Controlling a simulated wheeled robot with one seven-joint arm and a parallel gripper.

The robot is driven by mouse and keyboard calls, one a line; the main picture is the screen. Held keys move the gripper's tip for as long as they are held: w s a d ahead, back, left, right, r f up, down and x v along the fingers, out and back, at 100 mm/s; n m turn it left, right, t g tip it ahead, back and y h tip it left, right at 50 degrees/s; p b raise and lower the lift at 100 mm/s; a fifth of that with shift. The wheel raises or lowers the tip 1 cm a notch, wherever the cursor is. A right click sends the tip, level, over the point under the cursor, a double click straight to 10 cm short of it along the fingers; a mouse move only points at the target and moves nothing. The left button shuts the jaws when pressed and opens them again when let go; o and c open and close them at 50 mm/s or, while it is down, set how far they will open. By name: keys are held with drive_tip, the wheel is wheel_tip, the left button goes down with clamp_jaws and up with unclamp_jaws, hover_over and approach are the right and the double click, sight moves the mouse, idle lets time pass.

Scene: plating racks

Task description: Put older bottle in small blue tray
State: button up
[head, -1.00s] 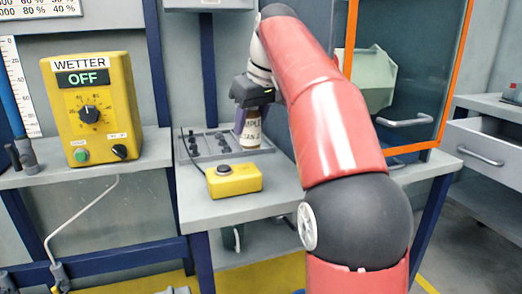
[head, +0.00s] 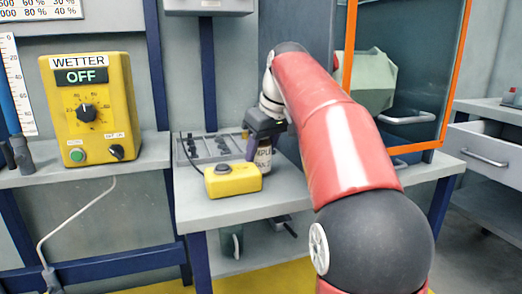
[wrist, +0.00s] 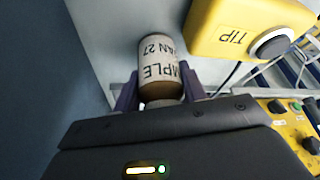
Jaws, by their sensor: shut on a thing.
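My gripper (head: 261,143) is shut on a small brown bottle (head: 264,158) with a white label. In the wrist view the bottle (wrist: 158,62) sits between the dark fingers (wrist: 158,90), its label reading in part "MPLE" and "AN 27". The head view shows it right of the yellow button box, over the grey bench. I cannot tell whether its base touches the bench. A small brownish thing (head: 245,132) shows behind my gripper, mostly hidden; I cannot tell what it is. I cannot make out a small blue tray in either view.
The yellow button box (head: 233,179) is close beside the bottle on the bench (head: 225,207). A grey rack (head: 186,153) with dark parts stands behind it. The yellow wetter unit (head: 90,108), reading OFF, is at left. An orange-framed cabinet (head: 446,80) is at right.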

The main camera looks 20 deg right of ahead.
drive_tip(key=shift+f, duration=0.2)
drive_tip(key=o, duration=1)
drive_tip(key=shift+c, duration=0.2)
drive_tip(key=shift+r, duration=0.1)
